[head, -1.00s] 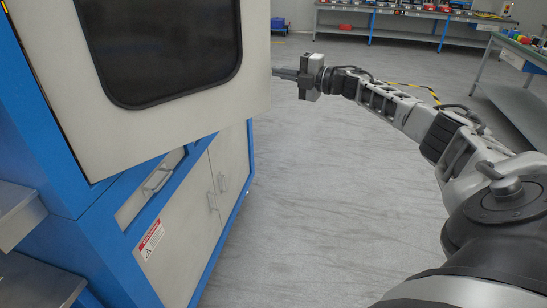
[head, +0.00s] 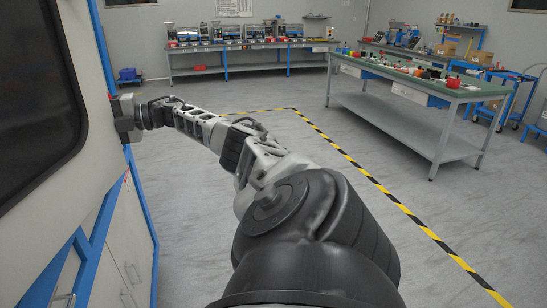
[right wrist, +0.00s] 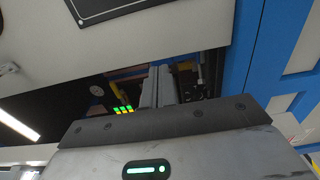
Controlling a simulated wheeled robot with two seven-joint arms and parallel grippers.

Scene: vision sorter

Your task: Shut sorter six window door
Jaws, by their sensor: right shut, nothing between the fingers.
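The sorter's window door (head: 98,118), a pale panel with a dark window (head: 35,95), fills the left of the head view. My right gripper (head: 118,118) is at the door's far right edge, beside the blue cabinet frame (head: 103,45). Its fingertips are hidden there. In the right wrist view, its shut, empty fingers (right wrist: 160,88) point into a dark opening below a pale panel (right wrist: 160,40). A blue upright (right wrist: 245,60) is to the right. I cannot tell whether the fingers touch the door. My left gripper is out of view.
Lower cabinet doors with handles (head: 132,272) are under the window door. Open grey floor (head: 190,240) lies to the right, with yellow-black tape (head: 385,193). A workbench (head: 420,90) stands at right, and another bench (head: 255,47) at the back.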

